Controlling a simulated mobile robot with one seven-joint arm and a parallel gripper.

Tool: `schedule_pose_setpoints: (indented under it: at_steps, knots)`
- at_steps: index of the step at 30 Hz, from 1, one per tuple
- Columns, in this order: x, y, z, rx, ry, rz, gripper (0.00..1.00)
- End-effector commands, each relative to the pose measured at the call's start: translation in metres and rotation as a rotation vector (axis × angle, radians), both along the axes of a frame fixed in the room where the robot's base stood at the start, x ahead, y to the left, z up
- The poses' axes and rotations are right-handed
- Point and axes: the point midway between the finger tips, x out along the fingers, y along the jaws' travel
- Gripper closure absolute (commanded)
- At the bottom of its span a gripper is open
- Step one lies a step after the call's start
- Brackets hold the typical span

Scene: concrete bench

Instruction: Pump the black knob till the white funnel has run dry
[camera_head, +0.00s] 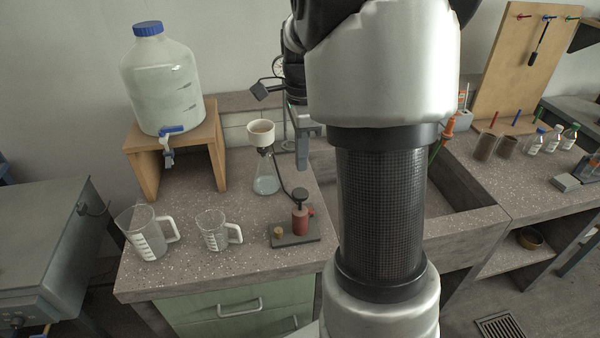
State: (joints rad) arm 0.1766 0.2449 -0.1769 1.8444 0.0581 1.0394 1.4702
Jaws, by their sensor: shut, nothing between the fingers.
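The white funnel (261,133) sits upright on the neck of a clear conical flask (266,179) on the bench. Its inside looks brownish; I cannot tell whether liquid stands in it. The black knob (299,194) tops a small red pump (300,219) on a dark base plate, in front and to the right of the flask. A dark hose (281,176) runs from the flask toward the pump. My gripper (303,165) points down, shut and empty, above and behind the knob, apart from it. My arm hides part of the bench to the right.
A large bottle (162,85) with a blue cap and tap stands on a wooden stand (216,143) at the left. Two clear measuring jugs (146,233) (213,231) stand near the front left edge. A sink (457,190) lies right of my arm.

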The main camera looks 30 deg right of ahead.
Motion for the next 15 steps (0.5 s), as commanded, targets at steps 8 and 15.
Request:
schedule_pose_setpoints:
  at_steps: [8,15]
  knots:
    - [0.0,0.0,0.023,0.0,-0.001,-0.001,1.0]
    - [0.0,0.0,0.024,0.0,0.0,-0.001,1.0]
